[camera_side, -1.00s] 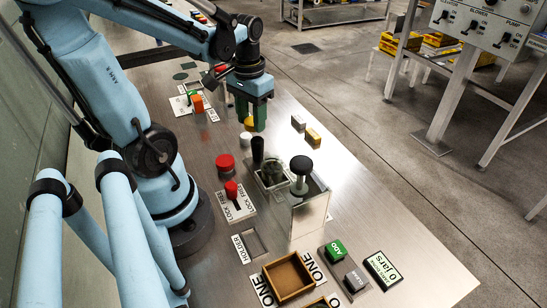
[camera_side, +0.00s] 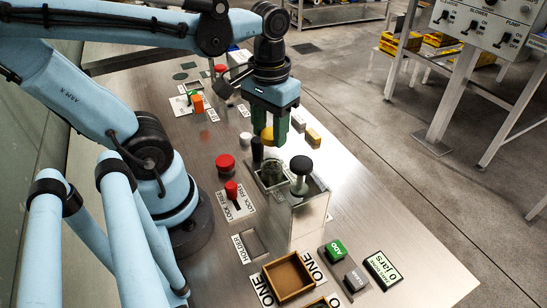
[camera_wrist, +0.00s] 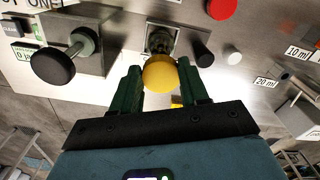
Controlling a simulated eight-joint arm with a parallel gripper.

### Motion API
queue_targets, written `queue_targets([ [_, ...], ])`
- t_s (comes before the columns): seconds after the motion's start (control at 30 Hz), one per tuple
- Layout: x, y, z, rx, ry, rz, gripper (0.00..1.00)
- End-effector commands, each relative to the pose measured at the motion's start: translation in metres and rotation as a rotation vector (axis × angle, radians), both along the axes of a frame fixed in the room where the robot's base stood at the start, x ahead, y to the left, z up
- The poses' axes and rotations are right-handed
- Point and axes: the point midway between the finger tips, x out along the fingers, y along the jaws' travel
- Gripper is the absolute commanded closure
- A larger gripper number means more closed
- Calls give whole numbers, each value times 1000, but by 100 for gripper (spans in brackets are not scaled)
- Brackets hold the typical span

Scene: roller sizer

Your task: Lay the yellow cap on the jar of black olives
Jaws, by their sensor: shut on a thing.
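The yellow cap (camera_side: 267,137) is between the green fingers of my gripper (camera_side: 266,131), which is shut on it. It also shows as a yellow disc in the wrist view (camera_wrist: 160,75), between the fingertips (camera_wrist: 161,82). A glass jar with dark contents (camera_side: 271,172) stands below and slightly nearer the camera, beside the black-knobbed plunger. In the wrist view the jar (camera_wrist: 160,40) sits in a square opening just beyond the cap, which partly overlaps it. The cap appears above the jar and apart from it. Whether the contents are olives is too small to tell.
A red button (camera_side: 225,162), a white piece (camera_side: 245,138), and grey (camera_side: 298,124) and yellow (camera_side: 313,137) blocks are nearby.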

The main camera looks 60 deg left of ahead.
Motion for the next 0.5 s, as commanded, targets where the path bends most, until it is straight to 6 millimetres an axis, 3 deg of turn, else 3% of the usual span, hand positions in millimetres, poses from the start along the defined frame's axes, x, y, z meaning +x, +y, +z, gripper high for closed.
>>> queue_targets([
  [0.5, 0, 0, -36, 0, 0, 0, 84],
])
